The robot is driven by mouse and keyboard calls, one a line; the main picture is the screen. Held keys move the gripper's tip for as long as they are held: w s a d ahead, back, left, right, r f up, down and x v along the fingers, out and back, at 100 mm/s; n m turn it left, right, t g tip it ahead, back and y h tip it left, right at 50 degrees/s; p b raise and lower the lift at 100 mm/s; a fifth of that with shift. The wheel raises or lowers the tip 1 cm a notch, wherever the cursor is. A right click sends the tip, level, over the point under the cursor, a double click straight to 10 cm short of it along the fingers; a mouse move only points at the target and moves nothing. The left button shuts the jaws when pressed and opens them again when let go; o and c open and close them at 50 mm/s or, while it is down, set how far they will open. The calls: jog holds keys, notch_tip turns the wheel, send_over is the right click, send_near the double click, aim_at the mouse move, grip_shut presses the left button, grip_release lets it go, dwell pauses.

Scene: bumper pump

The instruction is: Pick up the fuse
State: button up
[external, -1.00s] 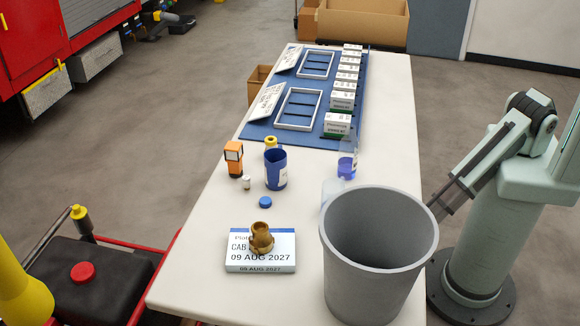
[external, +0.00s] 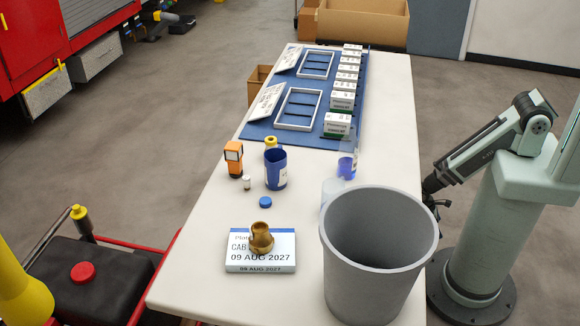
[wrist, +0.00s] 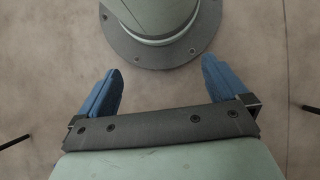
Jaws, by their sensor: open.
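A small pale cylinder (external: 246,183), which may be the fuse, stands on the white table just below the orange device; it is too small to be sure. My gripper (external: 437,203) is beyond the table's right edge, near my arm's base and partly hidden behind the grey bin. It is well to the right of the cylinder. In the wrist view my gripper (wrist: 163,78) shows two blue fingers spread apart with nothing between them. That view has only floor and my own base, with no fuse.
A tall grey bin (external: 375,240) stands at the table's near right. A blue cup (external: 276,170), an orange device (external: 234,158) and a blue cap (external: 265,202) surround the cylinder. A brass fitting (external: 261,240) sits on a labelled box (external: 268,263). A blue mat (external: 258,131) holds frames and boxes.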

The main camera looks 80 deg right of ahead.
jog(key=shift+s+d+r, duration=0.35)
jog(key=shift+s+d, duration=0.2)
jog(key=shift+s, duration=0.1)
jog(key=c, duration=0.8)
jog(key=shift+w+f, duration=0.1)
